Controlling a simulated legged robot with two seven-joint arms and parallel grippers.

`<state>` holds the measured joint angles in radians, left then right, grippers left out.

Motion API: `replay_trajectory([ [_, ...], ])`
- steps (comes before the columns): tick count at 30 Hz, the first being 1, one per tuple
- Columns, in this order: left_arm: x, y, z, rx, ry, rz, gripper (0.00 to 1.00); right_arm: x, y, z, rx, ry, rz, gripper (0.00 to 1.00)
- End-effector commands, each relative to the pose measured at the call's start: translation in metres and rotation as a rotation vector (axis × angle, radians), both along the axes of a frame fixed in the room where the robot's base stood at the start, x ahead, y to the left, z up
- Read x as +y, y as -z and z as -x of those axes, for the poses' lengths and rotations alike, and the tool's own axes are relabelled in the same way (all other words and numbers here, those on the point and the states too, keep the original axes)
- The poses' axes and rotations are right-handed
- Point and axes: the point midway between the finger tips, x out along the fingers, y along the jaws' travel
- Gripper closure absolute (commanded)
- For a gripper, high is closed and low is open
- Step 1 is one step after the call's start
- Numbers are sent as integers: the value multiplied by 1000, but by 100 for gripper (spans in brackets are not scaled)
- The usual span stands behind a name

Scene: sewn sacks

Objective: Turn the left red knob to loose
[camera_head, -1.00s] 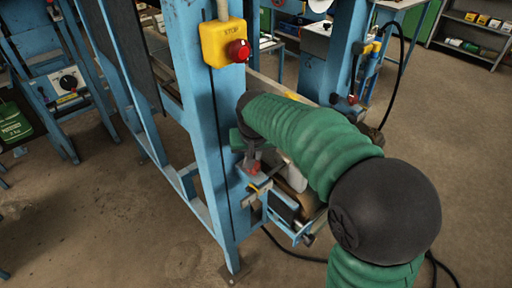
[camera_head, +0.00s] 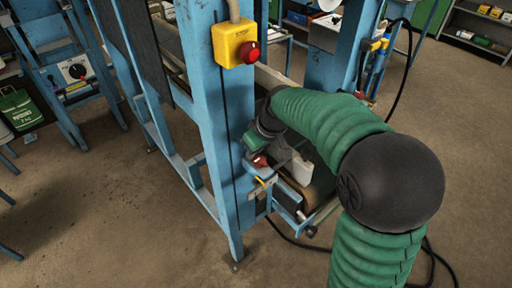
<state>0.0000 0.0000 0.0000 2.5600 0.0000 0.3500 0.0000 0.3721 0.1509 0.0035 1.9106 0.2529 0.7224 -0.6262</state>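The left red knob (camera_head: 260,161) sits low on the blue machine post (camera_head: 228,150), beside a small yellow-tipped part (camera_head: 264,181). My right arm comes in from the right in a green sleeve, and its dark gripper (camera_head: 272,155) is at the knob, just to its right. The fingers are small and partly covered by the wrist, so I cannot tell whether they touch the knob or how far apart they are. A second red knob (camera_head: 361,95) shows on the farther blue post. My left gripper is not in view.
A yellow stop box with a red button (camera_head: 249,52) is on the post above my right gripper. A roller and bracket (camera_head: 300,200) stick out just below it. A black cable lies on the floor. The brown floor (camera_head: 120,215) at left is open.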

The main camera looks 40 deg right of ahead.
Motion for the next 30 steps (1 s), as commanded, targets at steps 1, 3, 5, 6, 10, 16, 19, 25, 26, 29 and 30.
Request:
replay_trajectory([
  [1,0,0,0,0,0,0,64,-1,6,5,18,-4,-3,100],
  [3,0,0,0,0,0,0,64,-1,6,5,18,-8,-2,100],
  [5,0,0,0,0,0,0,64,-1,6,5,18,-10,-3,100],
  [6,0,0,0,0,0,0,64,-1,6,5,19,-10,-2,100],
  [10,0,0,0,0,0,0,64,-2,6,5,19,-10,-3,100],
  [16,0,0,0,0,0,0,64,-2,6,6,19,-9,-2,75],
  [19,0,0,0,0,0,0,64,-2,5,5,18,-9,-2,66],
  [25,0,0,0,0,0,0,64,0,3,3,11,-10,1,66],
  [26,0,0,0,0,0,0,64,0,3,2,10,-10,1,66],
  [29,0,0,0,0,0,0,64,0,2,2,9,-9,2,66],
  [30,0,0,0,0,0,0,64,0,2,2,8,-9,1,66],
])
